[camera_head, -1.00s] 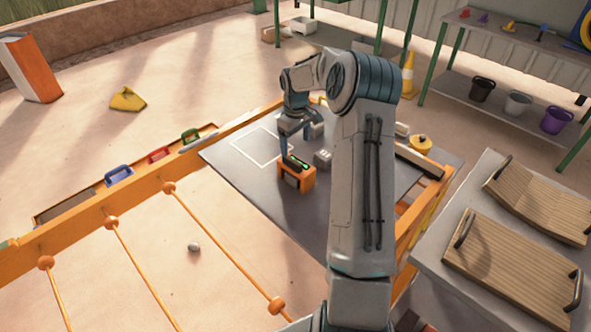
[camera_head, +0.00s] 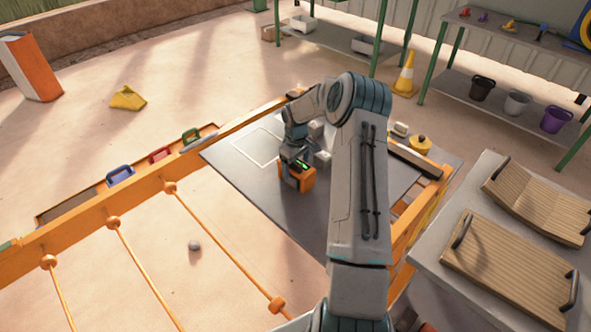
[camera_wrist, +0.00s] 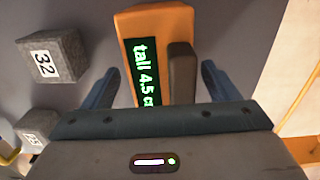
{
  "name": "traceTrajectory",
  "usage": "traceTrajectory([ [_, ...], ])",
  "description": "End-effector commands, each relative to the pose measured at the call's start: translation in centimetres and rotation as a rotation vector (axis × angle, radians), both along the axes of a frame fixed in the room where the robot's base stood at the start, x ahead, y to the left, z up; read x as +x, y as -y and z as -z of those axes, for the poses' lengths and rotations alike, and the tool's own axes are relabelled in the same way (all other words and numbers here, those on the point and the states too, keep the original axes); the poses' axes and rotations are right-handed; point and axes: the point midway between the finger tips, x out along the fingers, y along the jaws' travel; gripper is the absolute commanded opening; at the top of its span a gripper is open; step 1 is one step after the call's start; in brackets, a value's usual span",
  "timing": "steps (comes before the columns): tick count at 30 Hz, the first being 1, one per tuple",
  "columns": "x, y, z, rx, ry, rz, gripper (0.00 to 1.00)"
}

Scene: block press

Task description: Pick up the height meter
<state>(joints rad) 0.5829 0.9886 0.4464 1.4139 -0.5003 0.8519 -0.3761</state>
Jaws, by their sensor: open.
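The height meter is an orange box (camera_head: 300,178) on the grey table, with a green-lit display and a dark grip bar on top. In the wrist view the meter (camera_wrist: 160,22) lies ahead of my gripper, and its display reads "tall 4.5" with the rest cut off. My gripper (camera_wrist: 162,85) is open, with one blue finger on each side of the meter's dark bar (camera_wrist: 182,75). In the head view my gripper (camera_head: 293,170) is down at the meter and partly covers it. Whether the fingers touch the meter cannot be told.
A grey block marked 32 (camera_wrist: 52,57) and another numbered block (camera_wrist: 36,128) sit on the table left of the meter in the wrist view. An orange rail (camera_head: 150,193) edges the table. A side table with wooden boards (camera_head: 515,255) stands at right.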

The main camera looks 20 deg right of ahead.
Motion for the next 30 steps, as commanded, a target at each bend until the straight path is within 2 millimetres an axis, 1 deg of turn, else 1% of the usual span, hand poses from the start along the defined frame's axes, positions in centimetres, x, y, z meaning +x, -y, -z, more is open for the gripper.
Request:
traceTrajectory([
  [2,0.0,0.0,0.0,0.000,0.000,0.000,0.82],
  [3,0.0,0.0,0.0,0.000,0.000,0.000,0.76],
  [5,0.0,0.0,0.0,0.000,0.000,0.000,0.60],
  [6,0.0,0.0,0.0,0.000,0.000,0.000,0.48],
  [9,0.0,0.0,0.0,0.000,0.000,0.000,0.22],
  [10,0.0,0.0,-0.1,-0.001,0.001,0.000,0.22],
  [11,0.0,0.0,-0.1,-0.001,0.001,0.000,0.17],
  [17,0.0,0.0,-0.2,-0.001,0.001,0.000,0.17],
  [22,0.1,0.0,-0.9,0.000,0.002,0.000,0.17],
  [26,0.1,0.0,-2.3,-0.002,0.004,0.000,0.17],
  [29,0.1,0.0,-4.3,-0.003,0.006,0.000,0.17],
  [30,0.6,0.1,-4.4,-0.001,0.004,0.000,0.17],
])
